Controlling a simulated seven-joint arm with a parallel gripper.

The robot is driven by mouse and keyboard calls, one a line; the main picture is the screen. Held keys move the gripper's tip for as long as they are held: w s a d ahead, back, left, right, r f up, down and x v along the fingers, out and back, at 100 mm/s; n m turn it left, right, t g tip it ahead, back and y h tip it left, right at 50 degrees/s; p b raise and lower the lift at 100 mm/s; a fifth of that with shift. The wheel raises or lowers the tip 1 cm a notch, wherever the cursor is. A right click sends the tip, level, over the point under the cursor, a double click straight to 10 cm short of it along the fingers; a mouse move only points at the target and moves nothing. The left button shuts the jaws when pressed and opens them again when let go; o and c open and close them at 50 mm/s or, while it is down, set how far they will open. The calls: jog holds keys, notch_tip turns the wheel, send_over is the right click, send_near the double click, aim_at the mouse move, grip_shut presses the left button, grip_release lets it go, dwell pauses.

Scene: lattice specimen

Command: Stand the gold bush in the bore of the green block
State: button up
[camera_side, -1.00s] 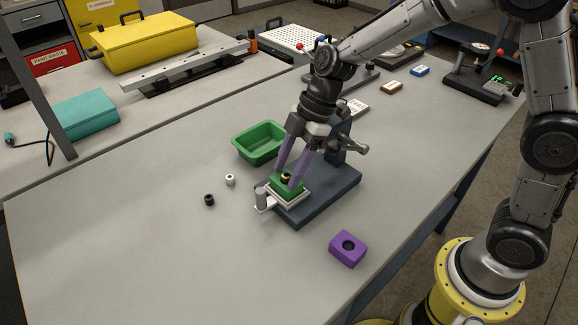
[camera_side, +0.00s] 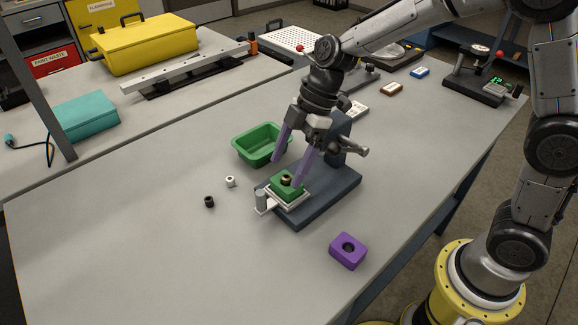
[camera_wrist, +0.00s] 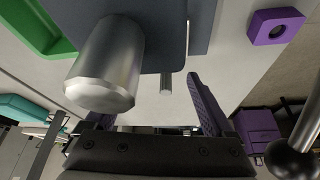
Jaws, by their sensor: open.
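The gold bush (camera_side: 286,180) is upright in the middle of the green block (camera_side: 288,192), at its bore, with its upper part showing above the top face. How deep it sits I cannot tell. The green block rests on a pale plate on the dark fixture base. My gripper (camera_side: 286,172) is open and empty, its purple fingers spread just above and to either side of the bush. In the wrist view the fingers show at the lower middle; the bush and green block are not discernible there.
A dark fixture base (camera_side: 325,197) with an upright post and clamp handle stands right behind my gripper. A green tray (camera_side: 240,152) is at its left. Black (camera_side: 209,202) and white (camera_side: 230,181) rings lie left. A purple block (camera_side: 348,251) sits front right. The front-left table is clear.

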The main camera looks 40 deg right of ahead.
aim_at(289, 176)
jog(key=shift+r, duration=1.5)
jog(key=v, duration=1.4)
jog(key=shift+f, duration=0.1)
